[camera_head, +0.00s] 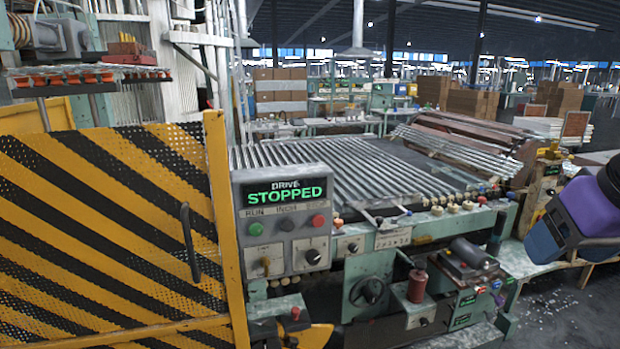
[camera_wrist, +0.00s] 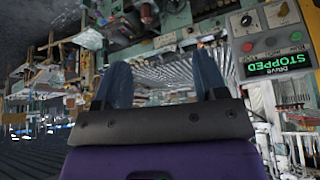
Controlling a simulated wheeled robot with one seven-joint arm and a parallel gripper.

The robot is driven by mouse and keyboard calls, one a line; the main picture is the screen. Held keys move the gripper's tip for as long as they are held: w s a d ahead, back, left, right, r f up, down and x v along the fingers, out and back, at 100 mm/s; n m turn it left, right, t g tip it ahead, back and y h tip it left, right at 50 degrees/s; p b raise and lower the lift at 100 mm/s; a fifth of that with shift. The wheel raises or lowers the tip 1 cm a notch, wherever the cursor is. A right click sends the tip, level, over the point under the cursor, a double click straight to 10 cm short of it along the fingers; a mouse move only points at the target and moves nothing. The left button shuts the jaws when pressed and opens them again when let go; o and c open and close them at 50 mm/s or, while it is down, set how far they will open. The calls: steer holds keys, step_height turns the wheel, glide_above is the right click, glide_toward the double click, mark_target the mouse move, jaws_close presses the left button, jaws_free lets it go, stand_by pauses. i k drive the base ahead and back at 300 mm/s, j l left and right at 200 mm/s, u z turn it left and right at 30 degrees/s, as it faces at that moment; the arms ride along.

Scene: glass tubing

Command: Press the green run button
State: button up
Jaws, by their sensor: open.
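The green run button (camera_head: 256,229) is at the left of the button row on a grey control panel (camera_head: 289,261), below a display (camera_head: 285,192) reading "DRIVE STOPPED". A grey inch button (camera_head: 287,224) and a red button (camera_head: 318,220) sit to its right. My gripper (camera_head: 545,240) is at the right edge of the head view, well right of the panel and touching nothing visible. In the upside-down wrist view my gripper (camera_wrist: 163,78) shows two blue fingers spread apart with nothing between them. The panel's display (camera_wrist: 277,65) shows at the right there.
A yellow-black striped mesh guard (camera_head: 110,220) with a dark handle stands left of the panel. Glass tubes (camera_head: 330,165) lie on the machine bed behind it. A handwheel (camera_head: 369,291) and a red-brown cylinder (camera_head: 417,286) stick out lower right. The floor at right has scattered fragments.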

mark_target(256, 229)
steer(key=u, duration=0.65)
steer(key=i+j+z, duration=0.1)
steer(key=i+j, duration=0.2)
